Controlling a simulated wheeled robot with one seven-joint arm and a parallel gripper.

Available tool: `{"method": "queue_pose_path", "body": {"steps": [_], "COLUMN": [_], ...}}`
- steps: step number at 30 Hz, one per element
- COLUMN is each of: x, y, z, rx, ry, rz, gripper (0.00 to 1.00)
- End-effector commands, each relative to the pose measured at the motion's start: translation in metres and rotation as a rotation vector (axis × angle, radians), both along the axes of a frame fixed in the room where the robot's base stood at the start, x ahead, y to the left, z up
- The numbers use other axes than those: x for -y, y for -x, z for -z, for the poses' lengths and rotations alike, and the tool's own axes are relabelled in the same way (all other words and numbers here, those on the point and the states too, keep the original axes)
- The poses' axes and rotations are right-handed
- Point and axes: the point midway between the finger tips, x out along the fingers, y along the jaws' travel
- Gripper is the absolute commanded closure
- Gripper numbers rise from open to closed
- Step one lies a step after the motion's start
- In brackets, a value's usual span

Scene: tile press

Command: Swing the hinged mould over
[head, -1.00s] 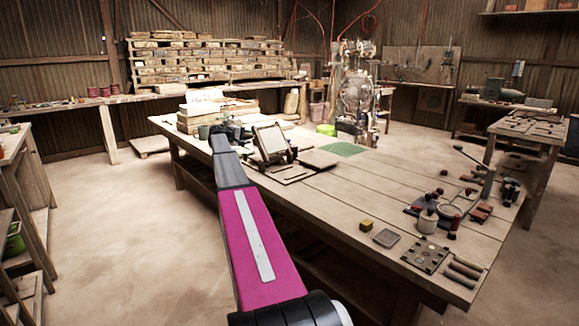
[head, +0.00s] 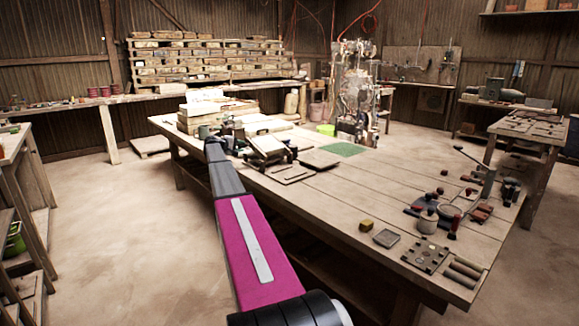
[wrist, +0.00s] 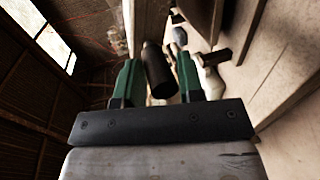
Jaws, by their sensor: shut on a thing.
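The hinged mould (head: 268,147) sits on the workbench in the head view, with a pale panel that leans at a low tilt over its dark base. My gripper (wrist: 157,72) shows in the wrist view with two green fingers, shut on a dark round handle (wrist: 160,80) between them. In the head view my arm reaches to the left side of the mould. The fingers and the grip are too small there to make out, and the mould's hinge cannot be made out.
The long wooden workbench (head: 330,200) has flat plates beside the mould and a green mat (head: 343,149) behind it. Stacked boxes (head: 205,110) stand behind my gripper. The bench's middle is mostly clear.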

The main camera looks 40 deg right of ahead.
Motion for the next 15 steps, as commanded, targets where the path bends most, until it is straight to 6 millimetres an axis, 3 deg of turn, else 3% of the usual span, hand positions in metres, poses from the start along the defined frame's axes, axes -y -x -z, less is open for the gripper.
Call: {"method": "queue_pose_path", "body": {"steps": [5,15], "x": [0.001,0.002], "y": [-0.006,-0.015], "z": [0.005,0.046], "rx": [0.003,0.001], "ry": [0.005,0.002], "rz": [-0.005,0.000], "gripper": [0.74,0.73]}}
